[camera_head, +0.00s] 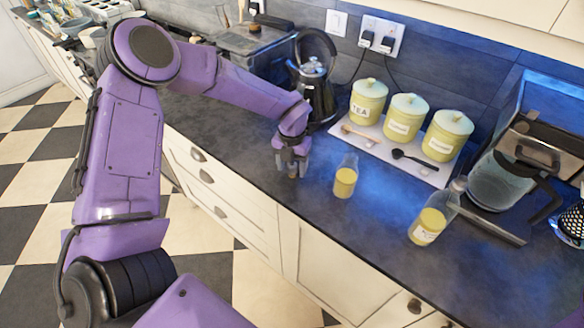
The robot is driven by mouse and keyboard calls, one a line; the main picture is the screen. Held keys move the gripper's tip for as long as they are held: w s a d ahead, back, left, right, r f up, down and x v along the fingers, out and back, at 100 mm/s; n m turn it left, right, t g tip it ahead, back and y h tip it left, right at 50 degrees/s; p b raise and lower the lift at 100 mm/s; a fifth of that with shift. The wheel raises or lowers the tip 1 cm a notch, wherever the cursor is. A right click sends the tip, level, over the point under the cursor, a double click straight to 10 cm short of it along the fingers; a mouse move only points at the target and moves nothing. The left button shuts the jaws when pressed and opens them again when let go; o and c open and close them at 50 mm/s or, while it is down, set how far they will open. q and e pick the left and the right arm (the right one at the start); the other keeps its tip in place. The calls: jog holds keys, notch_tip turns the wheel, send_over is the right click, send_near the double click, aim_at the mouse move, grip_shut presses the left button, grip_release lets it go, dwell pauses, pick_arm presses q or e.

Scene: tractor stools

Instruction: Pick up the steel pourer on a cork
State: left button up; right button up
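My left arm comes in from the left, and my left gripper (291,163) points down at the dark worktop near its front edge. A small brownish thing (292,172), which may be the cork of the steel pourer, shows at the fingertips. The fingers hide most of it, and I cannot tell whether they are closed on it or just around it. My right gripper is not in view.
A small bottle of yellow liquid (345,178) stands just right of the gripper, and a larger one (436,215) farther right. A black kettle (316,88) stands behind. Labelled canisters (405,117) stand on a pale tray (424,172). A glass jug (502,178) is at right.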

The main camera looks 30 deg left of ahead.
pick_arm(q)
jog(key=c, duration=1)
jog(key=shift+r, duration=0.15)
